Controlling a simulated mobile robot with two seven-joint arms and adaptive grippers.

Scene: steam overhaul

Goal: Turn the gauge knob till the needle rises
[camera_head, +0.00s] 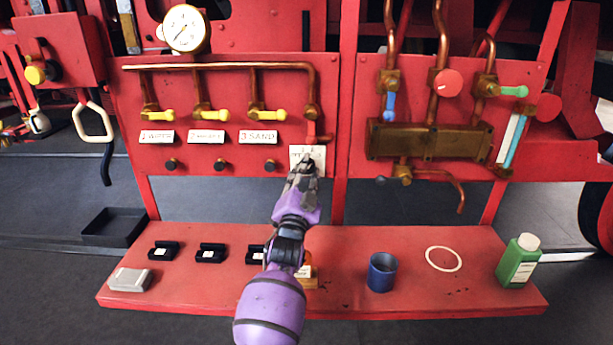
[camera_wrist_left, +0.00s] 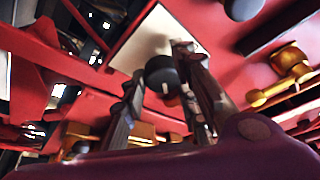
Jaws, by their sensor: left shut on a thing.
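The round gauge (camera_head: 185,28) with a white dial and brass rim stands at the upper left of the red panel. Its needle is too small to read surely. A white plate (camera_head: 298,152) is at the panel's lower right corner; my left gripper (camera_head: 307,166) reaches up to it and covers its lower part. In the left wrist view, a dark round knob (camera_wrist_left: 161,70) with a pale mark sits in front of the white plate (camera_wrist_left: 150,38), between my fingers. My left gripper is shut on this knob. The head view hides the knob. My right gripper is not in view.
Copper pipes with yellow valve handles (camera_head: 211,115) run above three labelled plates. On the red shelf (camera_head: 340,262) below stand a blue cup (camera_head: 382,272), a green bottle (camera_head: 518,262) and small black holders (camera_head: 211,253).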

